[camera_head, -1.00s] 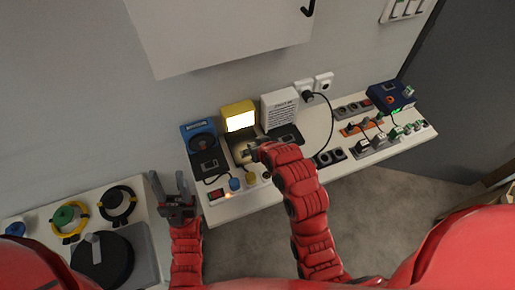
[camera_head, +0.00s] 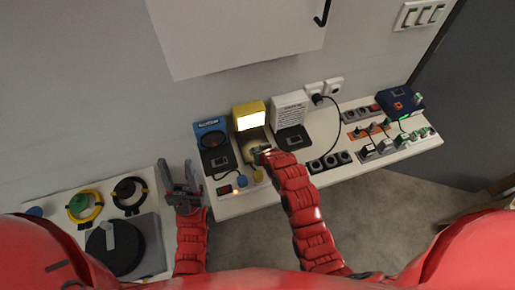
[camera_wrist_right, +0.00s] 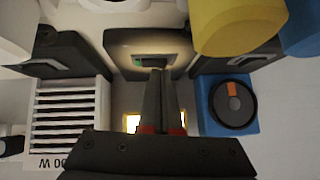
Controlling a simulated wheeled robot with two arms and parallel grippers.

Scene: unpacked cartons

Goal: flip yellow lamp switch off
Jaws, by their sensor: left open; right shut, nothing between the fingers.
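The yellow lamp (camera_head: 249,108) stands on the shelf against the wall, and its panel glows. Its base (camera_head: 247,140) lies in front, partly hidden by my right gripper (camera_head: 262,153). In the right wrist view, my right gripper (camera_wrist_right: 159,75) is shut and empty. Its tips are at the dark switch (camera_wrist_right: 155,60) on the lamp base; I cannot tell whether they touch or which way the switch is set. My left gripper (camera_head: 181,183) is open and empty, left of the shelf and away from the lamp.
A blue device (camera_head: 211,134) stands left of the lamp and a white box (camera_head: 289,110) right of it. A yellow knob (camera_wrist_right: 236,22) is close to my right fingers. Sockets and switches (camera_head: 331,160) fill the shelf's right part. Another panel (camera_head: 150,235) with knobs is at left.

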